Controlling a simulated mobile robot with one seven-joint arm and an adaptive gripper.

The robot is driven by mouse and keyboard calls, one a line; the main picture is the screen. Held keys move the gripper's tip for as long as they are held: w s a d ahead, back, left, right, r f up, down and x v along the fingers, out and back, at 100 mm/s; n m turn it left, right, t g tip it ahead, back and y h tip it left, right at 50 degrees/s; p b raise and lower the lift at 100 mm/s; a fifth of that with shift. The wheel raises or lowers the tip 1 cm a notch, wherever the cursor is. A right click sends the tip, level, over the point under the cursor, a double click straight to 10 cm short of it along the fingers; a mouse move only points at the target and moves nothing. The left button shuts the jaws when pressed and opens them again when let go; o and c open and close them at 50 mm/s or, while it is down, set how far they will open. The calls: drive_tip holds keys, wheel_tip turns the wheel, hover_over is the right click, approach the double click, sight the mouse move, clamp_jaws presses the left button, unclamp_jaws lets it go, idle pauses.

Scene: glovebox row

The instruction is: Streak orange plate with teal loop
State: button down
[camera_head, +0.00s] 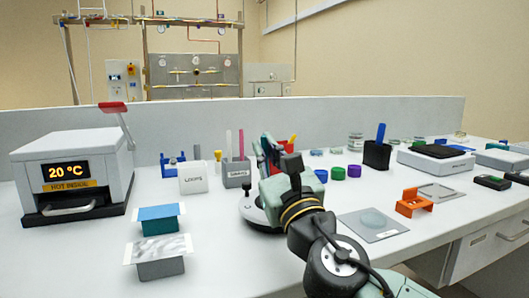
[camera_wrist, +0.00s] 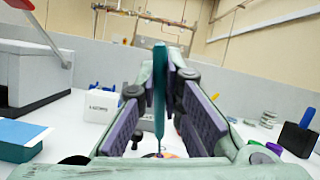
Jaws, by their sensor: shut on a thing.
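My gripper (camera_wrist: 172,85) is shut on the upright teal loop (camera_wrist: 159,90), whose thin shaft points down between the fingers. A small orange and purple patch (camera_wrist: 160,155) shows low under the loop's tip in the wrist view. I cannot tell whether it is the orange plate or whether the tip touches it.
A hot box (camera_head: 72,170) reading 20 °C stands at left. Blue (camera_head: 158,220) and grey (camera_head: 160,262) blocks sit in front. A grey holder (camera_head: 236,175) with sticks is behind my gripper. An orange stand (camera_head: 413,203) and black cup (camera_head: 377,155) are at right.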

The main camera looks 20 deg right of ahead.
drive_tip(key=shift+w+d+b, duration=0.1)
drive_tip(key=shift+d+b, duration=0.4)
drive_tip(key=shift+d, duration=1)
idle(1.0)
wheel_tip(320, 180, up, 6)
drive_tip(key=p, duration=0.4)
idle(0.6)
idle(0.4)
